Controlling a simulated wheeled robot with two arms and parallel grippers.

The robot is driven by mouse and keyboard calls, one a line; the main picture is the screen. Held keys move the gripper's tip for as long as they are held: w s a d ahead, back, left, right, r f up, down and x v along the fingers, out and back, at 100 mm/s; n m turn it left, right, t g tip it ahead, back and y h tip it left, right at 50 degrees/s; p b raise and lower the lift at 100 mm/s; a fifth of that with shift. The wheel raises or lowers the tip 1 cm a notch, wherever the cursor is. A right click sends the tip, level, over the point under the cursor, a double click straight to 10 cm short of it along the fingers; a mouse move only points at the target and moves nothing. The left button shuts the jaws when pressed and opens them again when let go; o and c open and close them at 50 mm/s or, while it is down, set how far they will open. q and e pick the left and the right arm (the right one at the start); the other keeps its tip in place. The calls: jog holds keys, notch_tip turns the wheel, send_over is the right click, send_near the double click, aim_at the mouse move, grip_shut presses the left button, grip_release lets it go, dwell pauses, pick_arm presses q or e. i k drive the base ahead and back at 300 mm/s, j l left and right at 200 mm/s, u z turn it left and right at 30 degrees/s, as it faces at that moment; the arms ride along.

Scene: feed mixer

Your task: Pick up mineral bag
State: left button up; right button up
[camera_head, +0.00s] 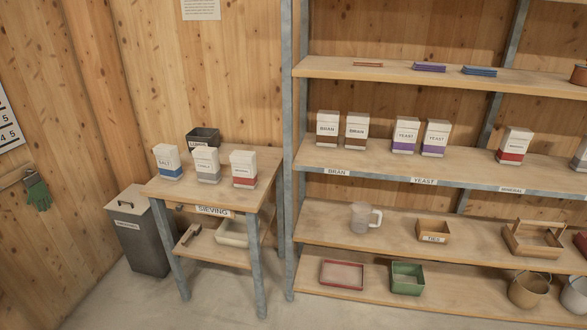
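A white bag with a red lower band (514,146) stands upright on the shelf, near the edge label that reads MINERAL (511,190). A second white bag with a red band (243,169) stands at the right of the small wooden table, beside a blue-banded bag marked SALT (168,162) and a grey-banded bag (206,165). The print on both red-banded bags is too small to read surely. Neither of my grippers is in view, and nothing is touching the bags.
The small table (205,194) has a SIEVING label and a lower shelf with a tray. A grey lidded bin (141,240) stands left of it. A metal rack post (286,150) separates table and shelving. BRAN and YEAST bags (405,136) stand mid-shelf. Floor in front is clear.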

aim_at(243, 163)
jog(key=i+j+z, duration=0.15)
jog(key=j+z, duration=0.3)
jog(key=i+j+z, duration=0.15)
jog(key=z, duration=0.25)
jog(key=j+z, duration=0.45)
